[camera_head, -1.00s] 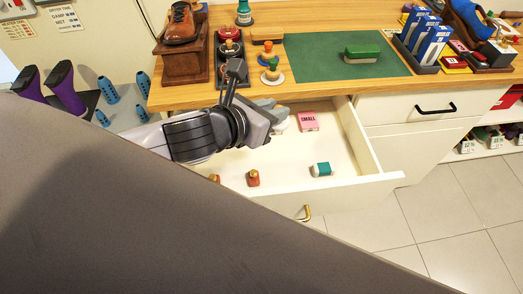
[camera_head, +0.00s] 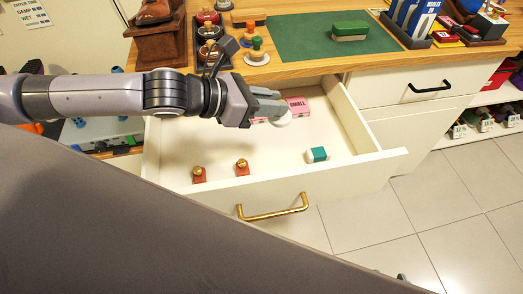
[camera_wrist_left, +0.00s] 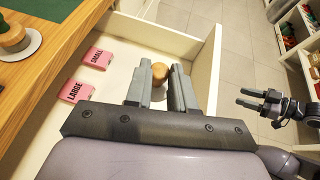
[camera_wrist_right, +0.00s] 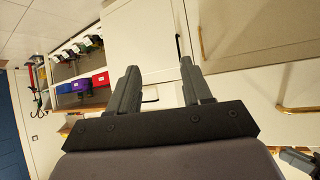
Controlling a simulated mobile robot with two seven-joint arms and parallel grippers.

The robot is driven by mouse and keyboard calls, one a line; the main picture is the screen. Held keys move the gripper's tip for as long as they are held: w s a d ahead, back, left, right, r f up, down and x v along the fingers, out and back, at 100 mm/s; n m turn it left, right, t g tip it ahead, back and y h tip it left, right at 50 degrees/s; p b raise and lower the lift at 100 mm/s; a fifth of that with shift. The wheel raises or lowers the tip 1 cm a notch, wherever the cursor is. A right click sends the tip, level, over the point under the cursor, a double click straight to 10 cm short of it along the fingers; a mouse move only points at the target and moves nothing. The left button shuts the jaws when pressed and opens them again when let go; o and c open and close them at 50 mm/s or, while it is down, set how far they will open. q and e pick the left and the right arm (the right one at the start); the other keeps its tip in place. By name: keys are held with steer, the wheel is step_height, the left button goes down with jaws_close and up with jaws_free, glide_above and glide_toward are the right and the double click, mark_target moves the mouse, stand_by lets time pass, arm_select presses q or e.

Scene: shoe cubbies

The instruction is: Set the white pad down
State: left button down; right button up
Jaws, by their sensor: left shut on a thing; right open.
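My left gripper (camera_head: 268,107) is over the back of the open drawer (camera_head: 225,140), close to a pink box. It is shut on the white pad (camera_head: 283,119), whose pale disc shows just under the fingertips. In the left wrist view the pad's round wooden knob (camera_wrist_left: 159,73) sits between the fingers; the disc is mostly hidden there. I cannot tell whether the disc touches the drawer floor. My right gripper (camera_wrist_right: 158,70) is open and empty; it also shows in the left wrist view (camera_wrist_left: 257,100), outside the drawer.
Pink boxes marked SMALL (camera_wrist_left: 97,58) and LARGE (camera_wrist_left: 76,91) lie in the drawer. Two brass-knobbed pieces (camera_head: 242,167) and a teal-and-white block (camera_head: 317,155) lie nearer its front. The drawer floor's middle is clear. A green mat (camera_head: 310,40) lies on the counter above.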

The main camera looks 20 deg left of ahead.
arm_select(q)
step_height(320, 180, down, 14)
steer(key=b, duration=0.3)
steer(key=shift+b, duration=0.4)
steer(key=shift+f+b, duration=0.45)
steer(key=shift+f, duration=1.5)
steer(key=shift+f, duration=0.1)
steer(key=c, duration=1)
jaws_free()
steer(key=shift+o, duration=0.2)
steer(key=shift+r, duration=0.2)
steer(key=v, duration=1.2)
